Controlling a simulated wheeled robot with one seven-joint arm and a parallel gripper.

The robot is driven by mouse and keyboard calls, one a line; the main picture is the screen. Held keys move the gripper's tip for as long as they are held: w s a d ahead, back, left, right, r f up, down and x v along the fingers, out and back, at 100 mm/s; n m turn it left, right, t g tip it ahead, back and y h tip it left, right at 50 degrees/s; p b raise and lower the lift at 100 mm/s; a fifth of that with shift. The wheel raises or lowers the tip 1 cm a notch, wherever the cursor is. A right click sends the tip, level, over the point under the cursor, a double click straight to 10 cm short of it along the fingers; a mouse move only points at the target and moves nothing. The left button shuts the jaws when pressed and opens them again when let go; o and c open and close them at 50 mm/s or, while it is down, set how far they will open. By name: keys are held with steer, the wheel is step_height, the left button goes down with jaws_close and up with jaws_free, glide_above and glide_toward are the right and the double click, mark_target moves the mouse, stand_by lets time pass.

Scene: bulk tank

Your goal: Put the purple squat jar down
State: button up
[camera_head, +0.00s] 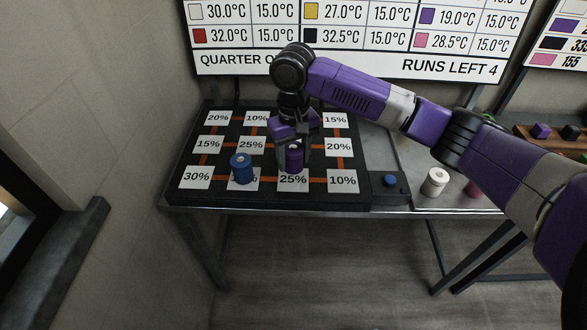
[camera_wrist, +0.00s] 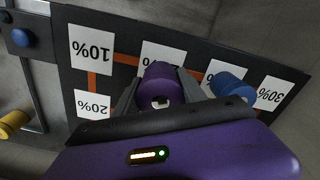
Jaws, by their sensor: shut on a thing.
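The purple squat jar (camera_head: 293,157) is between the fingers of my gripper (camera_head: 294,146), over the front row of the black board (camera_head: 350,192), at the 25% card (camera_head: 293,181). My gripper points down and is shut on the jar. In the wrist view the purple jar (camera_wrist: 161,88) sits between the two grey fingers (camera_wrist: 160,92) and covers part of a white card. I cannot tell whether its base touches the card.
A blue jar (camera_head: 241,168) stands just left on a front-row card. It also shows in the wrist view (camera_wrist: 231,87). The 10% card (camera_head: 343,181) to the right is bare.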

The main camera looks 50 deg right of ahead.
mark_target(294, 170)
steer(key=shift+f, duration=2.15)
steer(key=shift+f, duration=0.15)
steer(key=o, duration=1.5)
